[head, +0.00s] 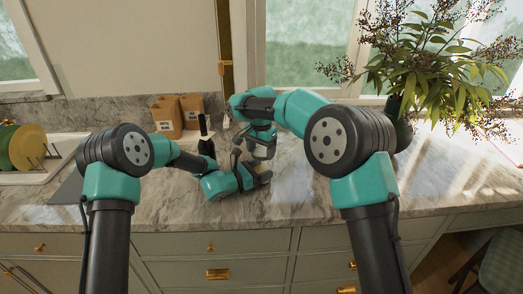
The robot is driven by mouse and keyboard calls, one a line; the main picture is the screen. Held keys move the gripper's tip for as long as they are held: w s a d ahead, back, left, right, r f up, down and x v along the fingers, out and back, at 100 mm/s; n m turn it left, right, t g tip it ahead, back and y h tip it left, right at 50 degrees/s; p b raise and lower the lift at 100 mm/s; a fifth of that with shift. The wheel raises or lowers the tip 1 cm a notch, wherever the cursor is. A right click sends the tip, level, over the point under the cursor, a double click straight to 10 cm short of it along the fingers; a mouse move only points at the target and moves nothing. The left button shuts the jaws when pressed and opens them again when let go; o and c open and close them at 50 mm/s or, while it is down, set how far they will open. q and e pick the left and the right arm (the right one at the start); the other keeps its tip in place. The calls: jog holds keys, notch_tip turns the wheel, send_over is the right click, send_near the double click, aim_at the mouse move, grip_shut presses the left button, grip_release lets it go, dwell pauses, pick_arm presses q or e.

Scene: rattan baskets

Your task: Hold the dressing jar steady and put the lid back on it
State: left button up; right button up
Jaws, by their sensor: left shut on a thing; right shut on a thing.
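My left gripper (262,177) is low over the marble counter near the middle of the head view, shut on the dressing jar. The jar is almost wholly hidden by the gripper fingers; only a small pale patch shows between them. My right gripper (262,151) points down just above the left one, shut on the lid. The lid is too small and too covered to make out. I cannot tell whether the lid touches the jar.
A dark bottle (204,130) stands left of the grippers, close to my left wrist. A sink with plates in a rack (27,147) is at far left. A leafy plant (440,60) stands at right. Counter (300,205) is clear in front.

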jog(key=m, duration=0.4)
jog(key=shift+a, duration=0.1)
jog(key=m, duration=0.5)
jog(key=shift+w, duration=0.15)
jog(key=m, duration=0.5)
jog(key=shift+w, duration=0.15)
jog(key=m, duration=0.4)
jog(key=shift+m, duration=0.4)
jog(key=o, duration=0.9)
jog(key=shift+r, duration=2.2)
